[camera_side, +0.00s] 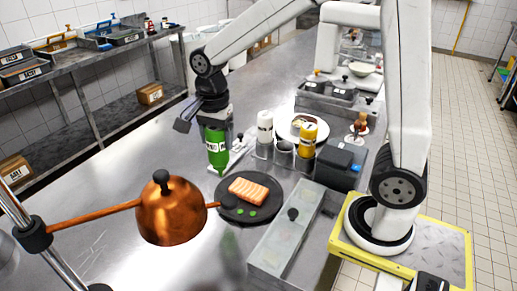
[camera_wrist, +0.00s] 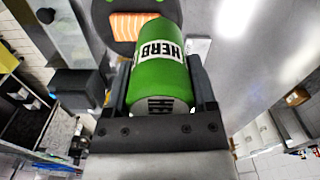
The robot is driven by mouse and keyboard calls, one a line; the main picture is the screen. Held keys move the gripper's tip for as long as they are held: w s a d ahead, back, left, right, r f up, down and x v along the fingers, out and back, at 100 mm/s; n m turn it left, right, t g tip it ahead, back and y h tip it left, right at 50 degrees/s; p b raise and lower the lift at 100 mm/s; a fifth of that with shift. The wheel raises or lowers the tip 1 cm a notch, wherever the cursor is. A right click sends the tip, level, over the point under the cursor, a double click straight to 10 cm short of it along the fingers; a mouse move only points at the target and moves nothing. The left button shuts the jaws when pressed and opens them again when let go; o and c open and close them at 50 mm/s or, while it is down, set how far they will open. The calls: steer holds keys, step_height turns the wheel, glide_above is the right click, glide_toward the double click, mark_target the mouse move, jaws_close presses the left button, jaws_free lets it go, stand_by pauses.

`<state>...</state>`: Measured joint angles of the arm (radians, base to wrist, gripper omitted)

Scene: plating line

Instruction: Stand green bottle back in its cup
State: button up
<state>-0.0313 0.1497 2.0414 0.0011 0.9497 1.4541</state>
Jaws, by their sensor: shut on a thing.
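The green bottle (camera_side: 217,150), labelled HERB, is between the jaws of my gripper (camera_side: 213,118), which is shut on it. In the side view it hangs nearly upright beneath my gripper, left of the cup rack. I cannot tell whether its lower end touches the table. In the wrist view the green bottle (camera_wrist: 160,65) fills the space between the two fingers. The middle cup (camera_side: 284,148) of the rack shows no bottle in it. It stands between a white bottle (camera_side: 265,127) and a yellow bottle (camera_side: 307,140), both upright in their cups.
A dark plate (camera_side: 233,212) with a salmon piece (camera_side: 249,190) and green dots lies in front of the bottle. A copper lamp (camera_side: 171,212) hangs at the front left. A lidded clear box (camera_side: 285,240) stands right of the plate. Bare steel lies to the left.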

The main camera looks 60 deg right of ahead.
steer(key=s+d+m, duration=0.3)
steer(key=d, duration=0.9)
steer(key=s+d+r+m, duration=0.1)
steer(key=s+d+m, duration=0.1)
steer(key=d, duration=1)
steer(key=shift+s+d+r+m, duration=0.25)
steer(key=shift+s+d+m, duration=0.15)
steer(key=shift+s, duration=0.2)
steer(key=shift+f, duration=0.15)
steer(key=shift+f, duration=2.15)
steer(key=shift+f, duration=0.5)
steer(key=shift+f, duration=0.35)
steer(key=shift+f, duration=0.55)
steer(key=shift+f, duration=0.35)
